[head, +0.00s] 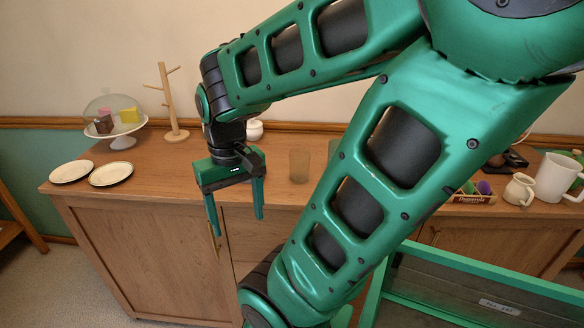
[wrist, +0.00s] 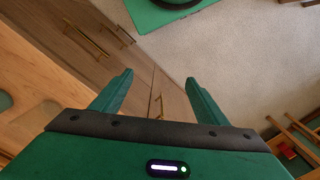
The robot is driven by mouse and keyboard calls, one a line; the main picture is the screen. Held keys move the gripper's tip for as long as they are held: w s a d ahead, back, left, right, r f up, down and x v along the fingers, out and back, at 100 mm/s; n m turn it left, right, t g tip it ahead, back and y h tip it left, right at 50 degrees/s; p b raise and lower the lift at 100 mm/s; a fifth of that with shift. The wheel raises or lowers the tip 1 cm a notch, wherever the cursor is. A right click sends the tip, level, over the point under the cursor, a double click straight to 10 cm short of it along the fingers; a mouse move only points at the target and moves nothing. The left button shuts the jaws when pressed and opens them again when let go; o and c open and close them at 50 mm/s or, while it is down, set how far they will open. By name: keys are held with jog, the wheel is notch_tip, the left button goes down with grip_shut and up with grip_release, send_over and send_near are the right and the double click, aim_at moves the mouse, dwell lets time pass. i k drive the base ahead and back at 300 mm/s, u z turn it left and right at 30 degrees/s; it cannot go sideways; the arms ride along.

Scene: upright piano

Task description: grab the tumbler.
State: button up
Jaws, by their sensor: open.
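The tumbler (head: 299,165) is a clear, brownish see-through glass standing upright on the wooden sideboard, in the middle of the head view. My gripper (head: 236,226) is open and empty, with its fingers pointing down in front of the sideboard's front edge. It is to the left of the tumbler and nearer to the camera, not touching it. In the wrist view my gripper's two fingers (wrist: 158,88) are spread apart, with cabinet doors and floor beyond them. I cannot make out the tumbler in the wrist view.
The wooden sideboard (head: 180,165) carries two plates (head: 71,171), a domed cake stand (head: 122,138), a wooden mug tree (head: 170,105) and a small white pot (head: 254,130) at the left. A white pitcher (head: 553,178) and creamer (head: 519,189) stand at the right. My arm hides part of the top.

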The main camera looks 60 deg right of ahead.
aim_at(300, 167)
jog(key=u, duration=0.4)
jog(key=k, duration=1.2)
jog(key=z, duration=0.4)
